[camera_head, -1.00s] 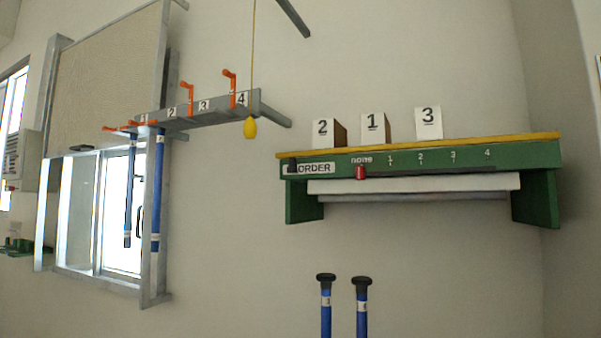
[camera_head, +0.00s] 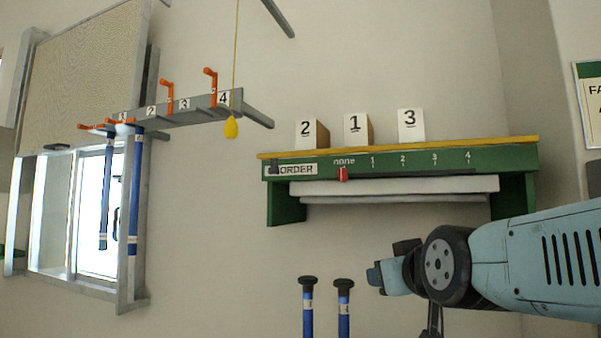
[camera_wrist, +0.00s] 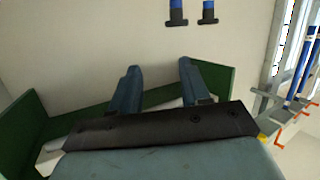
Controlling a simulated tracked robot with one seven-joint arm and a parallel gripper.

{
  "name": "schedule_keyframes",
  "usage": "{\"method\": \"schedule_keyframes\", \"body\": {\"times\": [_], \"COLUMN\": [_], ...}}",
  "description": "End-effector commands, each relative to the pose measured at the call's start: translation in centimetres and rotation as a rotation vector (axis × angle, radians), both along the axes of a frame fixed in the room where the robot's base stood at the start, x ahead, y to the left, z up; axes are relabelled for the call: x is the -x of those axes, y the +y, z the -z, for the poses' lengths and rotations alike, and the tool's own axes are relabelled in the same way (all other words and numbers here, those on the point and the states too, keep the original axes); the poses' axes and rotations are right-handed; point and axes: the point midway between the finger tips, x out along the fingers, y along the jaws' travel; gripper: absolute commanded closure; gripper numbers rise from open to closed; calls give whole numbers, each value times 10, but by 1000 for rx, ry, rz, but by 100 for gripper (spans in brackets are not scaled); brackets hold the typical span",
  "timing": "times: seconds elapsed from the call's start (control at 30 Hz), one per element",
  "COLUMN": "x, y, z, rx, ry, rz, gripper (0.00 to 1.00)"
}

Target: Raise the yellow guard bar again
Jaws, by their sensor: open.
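The yellow guard bar (camera_head: 400,147) looks like a long strip along the top front edge of the green shelf unit (camera_head: 400,166). It looks level and low against the green front. That view is upside down, with green shelf panels (camera_wrist: 215,76) behind the fingers. The guard bar cannot be made out clearly there.
White-faced blocks 2 (camera_head: 306,133), 1 (camera_head: 353,129) and 3 (camera_head: 410,125) stand on the shelf. A red slider (camera_head: 342,174) sits at "none". Two blue rods (camera_head: 343,310) stand below. A grey rack (camera_head: 180,112) with orange hooks and a yellow pull (camera_head: 231,128) are left.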

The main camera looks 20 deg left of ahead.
Motion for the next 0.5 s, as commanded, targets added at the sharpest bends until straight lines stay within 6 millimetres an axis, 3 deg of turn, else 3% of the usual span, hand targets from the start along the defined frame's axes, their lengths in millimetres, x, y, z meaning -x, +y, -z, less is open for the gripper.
{"method": "schedule_keyframes", "body": {"times": [0.03, 0.2, 0.33, 0.5], "x": [0, 15, 33, 52], "y": [26, 101, 138, 161], "z": [-16, -71, -104, -128], "rx": [-25, -138, -224, -303], "ry": [-69, -302, -434, -531], "rz": [-35, -110, -130, -126], "gripper": [54, 54, 54, 54]}}
